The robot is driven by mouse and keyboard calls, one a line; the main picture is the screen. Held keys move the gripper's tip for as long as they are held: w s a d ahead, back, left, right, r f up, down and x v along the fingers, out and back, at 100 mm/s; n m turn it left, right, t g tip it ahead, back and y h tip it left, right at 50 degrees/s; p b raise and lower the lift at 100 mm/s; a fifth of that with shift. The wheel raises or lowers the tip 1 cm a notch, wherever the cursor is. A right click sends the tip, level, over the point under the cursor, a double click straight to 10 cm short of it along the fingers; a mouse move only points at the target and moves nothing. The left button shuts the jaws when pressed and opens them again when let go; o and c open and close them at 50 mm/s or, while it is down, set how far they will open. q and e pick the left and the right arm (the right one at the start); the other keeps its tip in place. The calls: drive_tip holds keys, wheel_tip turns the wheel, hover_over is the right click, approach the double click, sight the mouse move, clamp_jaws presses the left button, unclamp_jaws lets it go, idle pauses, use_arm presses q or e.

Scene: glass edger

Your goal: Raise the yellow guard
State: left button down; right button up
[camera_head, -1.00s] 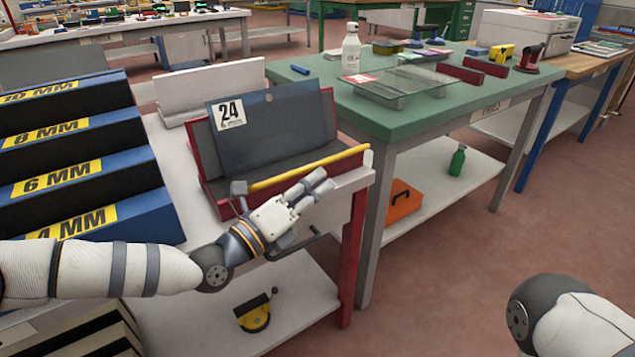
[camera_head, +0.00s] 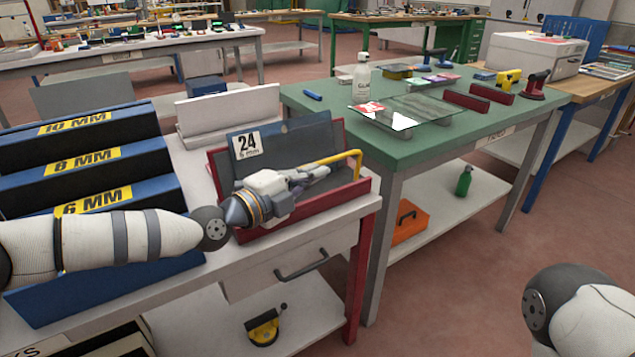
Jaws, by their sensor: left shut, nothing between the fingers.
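The yellow guard (camera_head: 342,157) is a thin bar on the red-framed rack (camera_head: 348,192), on the white bench. Its right end bends down to the rack's right side, so the bar stands above the front rim. Its left part is hidden behind my left gripper (camera_head: 318,174). That gripper is shut and empty, in front of the rack, with its fingers pointing right along the bar. I cannot tell whether it touches the bar. A dark glass sheet (camera_head: 300,138) labelled 24 leans in the rack behind them. My right gripper is out of view; only part of my right arm shows at lower right.
Blue stepped racks marked in MM (camera_head: 145,223) stand left of the red rack. The green table (camera_head: 432,141) at right holds a white bottle (camera_head: 362,80) and a clear glass sheet (camera_head: 425,108). A drawer handle (camera_head: 302,265) sticks out below the bench top.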

use_arm(q)
drive_tip(key=shift+w+a+r, duration=0.15)
drive_tip(key=shift+w+a, duration=0.15)
drive_tip(key=shift+w, duration=0.2)
idle(0.5)
